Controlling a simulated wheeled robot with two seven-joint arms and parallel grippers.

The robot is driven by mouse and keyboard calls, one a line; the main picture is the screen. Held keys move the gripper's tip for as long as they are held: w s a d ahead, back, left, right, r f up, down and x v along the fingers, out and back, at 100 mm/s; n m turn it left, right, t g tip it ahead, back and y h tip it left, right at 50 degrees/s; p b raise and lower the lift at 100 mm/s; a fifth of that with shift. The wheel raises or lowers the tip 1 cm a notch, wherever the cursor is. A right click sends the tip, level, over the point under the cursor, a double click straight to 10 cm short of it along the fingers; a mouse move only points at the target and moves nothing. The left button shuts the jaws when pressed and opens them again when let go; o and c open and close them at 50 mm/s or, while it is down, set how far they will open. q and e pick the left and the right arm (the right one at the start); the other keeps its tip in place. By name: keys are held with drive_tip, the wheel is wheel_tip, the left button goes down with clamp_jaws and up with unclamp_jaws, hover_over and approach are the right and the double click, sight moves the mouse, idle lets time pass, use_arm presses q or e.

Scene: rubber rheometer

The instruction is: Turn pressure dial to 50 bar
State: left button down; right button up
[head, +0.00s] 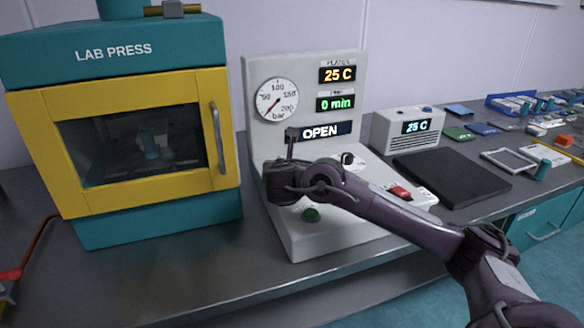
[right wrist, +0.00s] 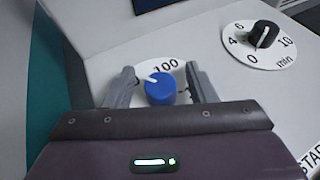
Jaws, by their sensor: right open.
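The pressure dial, a blue knob (right wrist: 160,89) with a white pointer mark, sits on a white scale on the sloped console in the right wrist view. The pointer is turned toward the upper left, and the "100" mark shows above it. My right gripper (right wrist: 160,86) is open, with one finger on each side of the knob and visible gaps. In the head view my right arm hides the knob, and the right gripper (head: 290,140) is partly seen over the console. The round pressure gauge (head: 277,100) has a red needle pointing to the lower left. My left gripper is not in view.
A black time knob (right wrist: 263,35) with a minutes scale is right of the blue knob. The console (head: 320,235) carries a green button (head: 311,214) and a red switch (head: 401,193). The lab press (head: 148,140) stands left with its door shut. A black plate (head: 450,177) lies right.

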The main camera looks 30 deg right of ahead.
drive_tip(key=shift+s+a+r, duration=0.2)
drive_tip(key=shift+s+a, duration=0.1)
drive_tip(key=p+v, duration=0.2)
drive_tip(key=v, duration=0.4)
drive_tip(key=shift+s+a+r+p, duration=0.15)
drive_tip(key=shift+s+r+p, duration=0.05)
drive_tip(key=shift+s+p, duration=0.15)
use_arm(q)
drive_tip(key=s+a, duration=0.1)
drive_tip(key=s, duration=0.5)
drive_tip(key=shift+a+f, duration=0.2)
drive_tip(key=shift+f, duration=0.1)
